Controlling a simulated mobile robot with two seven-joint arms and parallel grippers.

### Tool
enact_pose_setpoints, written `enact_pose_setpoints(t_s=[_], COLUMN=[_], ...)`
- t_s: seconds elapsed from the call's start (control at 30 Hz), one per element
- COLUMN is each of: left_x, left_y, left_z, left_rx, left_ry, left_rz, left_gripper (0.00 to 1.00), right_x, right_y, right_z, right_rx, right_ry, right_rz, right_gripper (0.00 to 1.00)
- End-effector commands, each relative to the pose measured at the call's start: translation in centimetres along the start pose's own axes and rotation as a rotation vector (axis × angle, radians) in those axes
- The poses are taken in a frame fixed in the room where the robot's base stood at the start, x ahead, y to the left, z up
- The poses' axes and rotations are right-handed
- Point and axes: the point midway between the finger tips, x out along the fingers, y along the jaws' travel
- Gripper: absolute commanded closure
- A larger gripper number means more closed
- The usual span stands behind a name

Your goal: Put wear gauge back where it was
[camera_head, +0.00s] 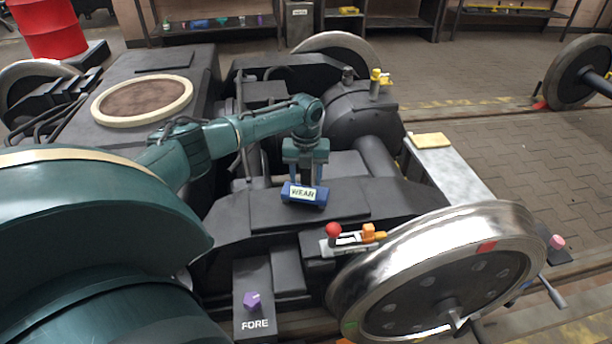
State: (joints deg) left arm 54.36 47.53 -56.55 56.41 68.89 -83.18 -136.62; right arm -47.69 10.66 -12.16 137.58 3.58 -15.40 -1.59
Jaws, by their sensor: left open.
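The wear gauge, a blue block with a pale "WEAR" label (303,194), sits on the dark flat top of the bogie frame (345,205), near the middle of the view. My left gripper (306,178) points down directly over the block, with its fingers reaching to the block's top or just behind it. It is open. I cannot tell whether the fingers touch the block, as their tips are partly hidden. My right gripper is not in view.
A steel wheel (440,275) stands at front right. A small fixture with a red knob and orange blocks (352,238) is beside it. A purple piece (252,300) lies on a plate marked "FORE". A grey shelf (455,170) with a yellow pad (431,140) is at right.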

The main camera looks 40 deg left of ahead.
Motion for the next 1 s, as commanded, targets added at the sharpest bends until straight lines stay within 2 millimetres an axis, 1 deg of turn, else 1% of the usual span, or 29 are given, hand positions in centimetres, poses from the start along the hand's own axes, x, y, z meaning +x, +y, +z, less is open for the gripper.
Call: enact_pose_setpoints(t_s=[0.17,0.4,0.5,0.6,0.7,0.77,1.0], left_x=[-2.3,-7.5,-9.4,-10.8,-11.8,-12.1,-12.2], left_y=[0.0,0.0,0.0,0.0,0.0,0.0,0.0], left_z=[0.1,0.1,0.1,0.1,0.1,0.1,0.0], left_rx=[0.000,0.000,0.000,-0.001,-0.001,-0.001,-0.001], left_ry=[-0.002,-0.003,-0.003,-0.001,-0.001,-0.001,0.000], left_rz=[-0.002,-0.003,-0.003,-0.002,-0.002,-0.001,0.000], left_gripper=[0.51,0.51,0.51,0.51,0.51,0.51,0.51], right_x=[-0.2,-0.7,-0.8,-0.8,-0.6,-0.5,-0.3], right_y=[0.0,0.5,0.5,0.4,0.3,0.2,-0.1], right_z=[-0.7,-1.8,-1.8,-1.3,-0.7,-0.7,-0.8], right_rx=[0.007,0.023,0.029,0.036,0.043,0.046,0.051], right_ry=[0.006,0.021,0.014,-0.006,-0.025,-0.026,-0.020], right_rz=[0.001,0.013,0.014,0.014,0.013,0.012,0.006], right_gripper=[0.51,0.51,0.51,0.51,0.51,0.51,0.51])
